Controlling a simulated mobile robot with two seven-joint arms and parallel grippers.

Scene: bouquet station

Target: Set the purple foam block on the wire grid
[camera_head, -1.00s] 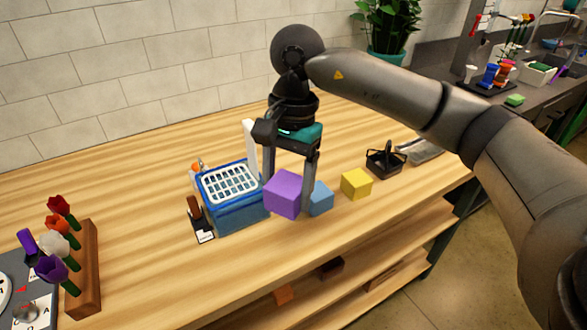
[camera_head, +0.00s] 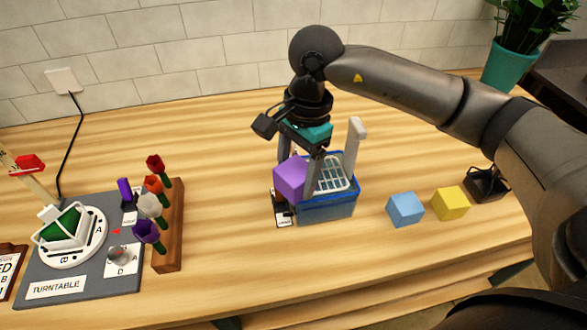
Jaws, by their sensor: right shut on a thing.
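The purple foam block (camera_head: 290,181) is held between the fingers of my right gripper (camera_head: 301,172), which is shut on it. The white wire grid (camera_head: 335,174) lies across the top of a blue bin (camera_head: 328,208). In the picture the block overlaps the left end of the grid and bin. The block appears raised, but its exact height above the grid is hard to tell. The gripper and block hide part of the grid's left side. My left gripper is not in view.
A light blue block (camera_head: 405,209) and a yellow block (camera_head: 450,203) sit right of the bin. A small sign (camera_head: 283,217) stands at the bin's left. A wooden rack (camera_head: 171,232) with several flowers and a turntable (camera_head: 70,238) are at left. Bare table lies between.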

